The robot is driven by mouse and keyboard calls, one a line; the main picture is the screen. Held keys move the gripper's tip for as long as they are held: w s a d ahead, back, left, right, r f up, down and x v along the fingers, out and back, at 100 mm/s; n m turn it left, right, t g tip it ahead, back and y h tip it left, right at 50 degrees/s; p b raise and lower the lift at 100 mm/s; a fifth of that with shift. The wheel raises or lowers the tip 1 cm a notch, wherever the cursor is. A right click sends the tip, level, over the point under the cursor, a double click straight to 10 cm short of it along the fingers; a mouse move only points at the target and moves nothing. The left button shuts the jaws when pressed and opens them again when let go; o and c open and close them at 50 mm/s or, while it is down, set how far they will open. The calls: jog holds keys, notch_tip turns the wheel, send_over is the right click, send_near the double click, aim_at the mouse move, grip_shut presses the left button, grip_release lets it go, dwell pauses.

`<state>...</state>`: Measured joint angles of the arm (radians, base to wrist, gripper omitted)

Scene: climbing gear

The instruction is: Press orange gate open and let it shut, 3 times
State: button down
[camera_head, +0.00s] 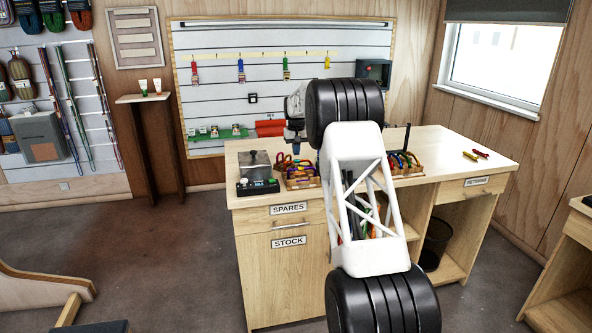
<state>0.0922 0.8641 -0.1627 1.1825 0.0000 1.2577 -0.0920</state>
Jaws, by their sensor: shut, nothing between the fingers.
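My gripper (296,149) is small in the head view, pointing down over the back left part of the workbench (241,202), partly behind my arm. It is shut and holds nothing. Just below and in front of it is a wooden tray of coloured carabiners (301,174), with red, green and purple pieces. A second tray of coloured carabiners (403,163) stands to the right of my arm. I cannot make out which carabiner has the orange gate, or whether any gate is pressed. I cannot tell whether the fingertips touch anything.
A grey device with a dark base (257,180) stands at the bench's left end. Coloured slings (241,70) hang on the wall panel behind. The bench top between the right tray and these items is clear.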

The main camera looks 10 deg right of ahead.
aim_at(296, 161)
jog(key=shift+f, duration=1.7)
jog(key=shift+r, duration=3.6)
jog(key=shift+r, duration=0.1)
jog(key=shift+s+r+h, duration=0.25)
jog(key=shift+r+h, duration=0.1)
jog(key=shift+r, duration=0.35)
jog(key=shift+s+r+h, duration=0.25)
jog(key=shift+r+h, duration=0.1)
jog(key=shift+r, duration=0.3)
jog(key=shift+f, duration=0.15)
jog(key=shift+f, duration=3.15)
